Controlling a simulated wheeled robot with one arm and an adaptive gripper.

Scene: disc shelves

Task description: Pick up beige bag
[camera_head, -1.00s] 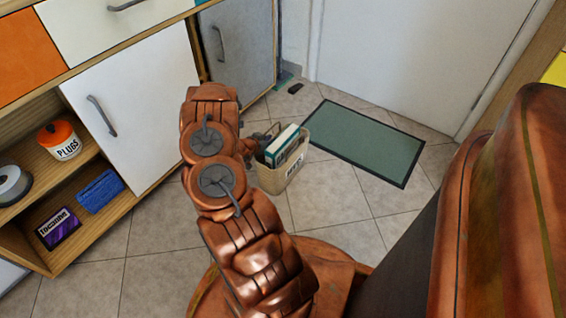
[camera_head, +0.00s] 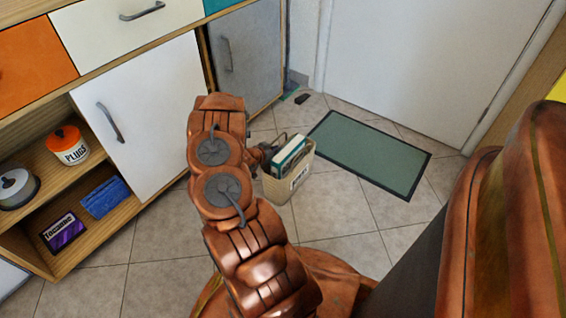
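The beige bag (camera_head: 278,189) stands upright on the tiled floor in the middle of the view, with a dark label on its side. Teal and white book-like items (camera_head: 290,156) stick out of its top. My copper arm reaches down to the left of the bag. The end of my gripper (camera_head: 266,153) shows only in part at the bag's upper left edge, the rest hidden behind my arm. I cannot tell whether its fingers touch the bag or its handle, or whether they are open or shut.
A green mat (camera_head: 368,153) lies behind and right of the bag, before a white door (camera_head: 415,60). Cabinets with a white door (camera_head: 145,120) stand at left. Open shelves hold an orange-lidded jar (camera_head: 70,146), a blue item (camera_head: 105,197) and a purple box (camera_head: 62,231).

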